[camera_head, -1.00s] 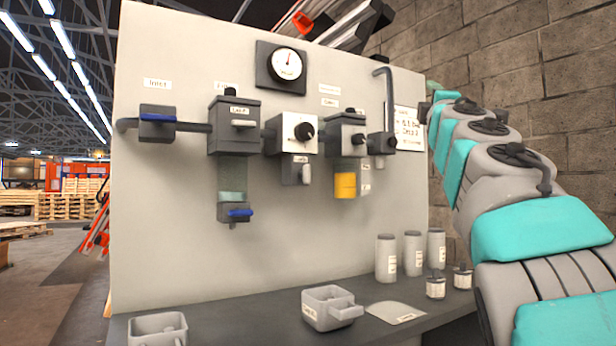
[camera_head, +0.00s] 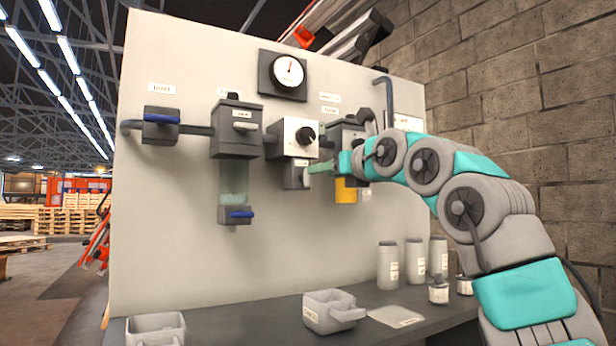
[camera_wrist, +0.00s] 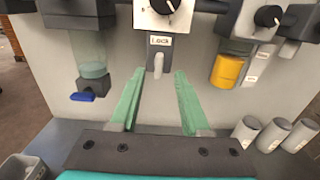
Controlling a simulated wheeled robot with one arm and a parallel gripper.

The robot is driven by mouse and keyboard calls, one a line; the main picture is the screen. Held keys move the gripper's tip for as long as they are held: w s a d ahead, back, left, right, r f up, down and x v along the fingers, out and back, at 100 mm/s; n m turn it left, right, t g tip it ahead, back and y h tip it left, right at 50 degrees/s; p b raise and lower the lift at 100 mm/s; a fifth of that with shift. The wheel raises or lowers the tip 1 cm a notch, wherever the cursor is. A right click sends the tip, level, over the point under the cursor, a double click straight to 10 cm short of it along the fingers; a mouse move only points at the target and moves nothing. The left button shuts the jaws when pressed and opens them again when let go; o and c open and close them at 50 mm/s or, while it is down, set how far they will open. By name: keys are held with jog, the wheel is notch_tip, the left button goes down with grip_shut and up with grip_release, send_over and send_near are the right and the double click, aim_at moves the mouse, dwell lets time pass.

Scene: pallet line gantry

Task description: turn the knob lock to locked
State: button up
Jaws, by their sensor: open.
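The knob lock (camera_wrist: 158,63) is a small pale grey tab pointing down from a grey block, under a label reading "Lock" in the wrist view. The block (camera_head: 290,174) hangs below the square white regulator (camera_head: 289,136) on the panel in the head view. My gripper (camera_wrist: 160,74) is open, with its green fingers spread either side of the tab and nothing between them. In the head view my gripper (camera_head: 314,168) is close to the lock from the right. Whether a finger touches the lock cannot be told.
A filter bowl with a blue lever (camera_head: 238,214) is left of the lock, and a yellow-filled bowl (camera_head: 346,191) is to the right. A gauge (camera_head: 284,74) is above. A grey bin (camera_head: 332,310) and several jars (camera_head: 388,265) stand on the bench below.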

aim_at(308, 178)
jog(key=shift+p+x, duration=2.1)
jog(key=shift+x, duration=1.75)
jog(key=shift+c, duration=0.2)
grip_shut()
